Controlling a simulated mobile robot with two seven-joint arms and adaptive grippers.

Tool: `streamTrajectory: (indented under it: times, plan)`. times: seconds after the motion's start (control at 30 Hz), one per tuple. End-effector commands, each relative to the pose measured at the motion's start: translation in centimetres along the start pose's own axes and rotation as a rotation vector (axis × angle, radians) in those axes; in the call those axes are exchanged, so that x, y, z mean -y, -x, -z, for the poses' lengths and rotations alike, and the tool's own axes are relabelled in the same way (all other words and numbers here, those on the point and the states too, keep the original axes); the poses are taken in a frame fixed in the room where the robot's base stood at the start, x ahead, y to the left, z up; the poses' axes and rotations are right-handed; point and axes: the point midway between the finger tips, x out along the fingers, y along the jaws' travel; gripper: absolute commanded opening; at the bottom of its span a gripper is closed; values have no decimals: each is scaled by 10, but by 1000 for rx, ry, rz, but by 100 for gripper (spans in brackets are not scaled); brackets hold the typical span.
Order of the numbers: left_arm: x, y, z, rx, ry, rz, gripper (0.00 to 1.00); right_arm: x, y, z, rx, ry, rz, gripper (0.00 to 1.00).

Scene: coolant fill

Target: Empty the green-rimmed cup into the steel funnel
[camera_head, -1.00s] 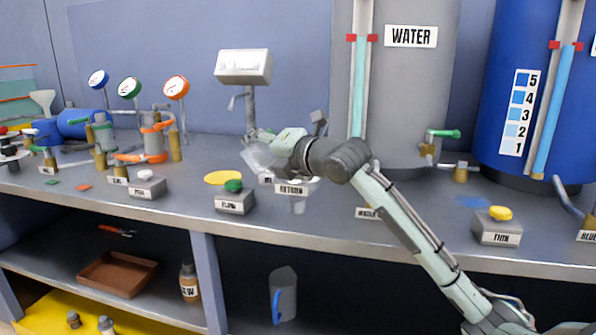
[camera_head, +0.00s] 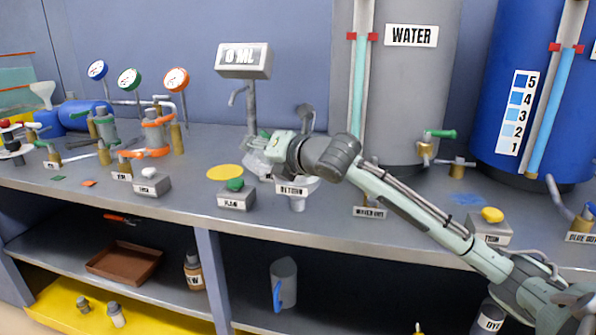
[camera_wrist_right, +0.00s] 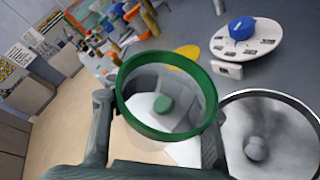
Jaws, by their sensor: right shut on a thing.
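My right gripper (camera_head: 272,150) is shut on the clear green-rimmed cup (camera_head: 256,166) above the bench. In the right wrist view the cup's green rim (camera_wrist_right: 122,108) faces the camera, between the two fingers (camera_wrist_right: 160,148). A green spot shows through the cup; I cannot tell whether liquid is inside. The steel funnel (camera_wrist_right: 285,125) is a wide grey bowl just right of the cup in the wrist view. In the head view the funnel (camera_head: 298,204) is partly hidden below my gripper, behind a RETURN label. My left gripper is not in view.
A display on a post (camera_head: 243,58) reads 0 ML. A FLOW button box (camera_head: 236,198) and a yellow disc (camera_head: 225,172) lie left of the funnel. The grey WATER tank (camera_head: 400,110) stands behind my right arm. Gauges and valves crowd the left.

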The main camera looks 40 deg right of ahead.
Motion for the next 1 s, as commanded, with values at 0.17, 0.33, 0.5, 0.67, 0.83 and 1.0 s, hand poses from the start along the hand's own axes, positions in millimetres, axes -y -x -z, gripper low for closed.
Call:
streamTrajectory:
  times: [0.17, 0.33, 0.5, 0.67, 0.83, 1.0]
  plan:
    - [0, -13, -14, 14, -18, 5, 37, 0, -1, 2, -3, 74, 27, 8]
    - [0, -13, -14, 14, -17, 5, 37, -4, -7, 16, -12, 231, 89, 8]
    - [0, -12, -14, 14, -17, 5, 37, 3, -16, 38, -22, 367, 146, 8]
    - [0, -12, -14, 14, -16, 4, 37, -1, -21, 51, -29, 525, 210, 8]
    - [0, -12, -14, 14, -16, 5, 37, -8, -22, 52, -35, 639, 258, 8]
    - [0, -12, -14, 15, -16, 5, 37, -12, -22, 53, -42, 696, 283, 8]
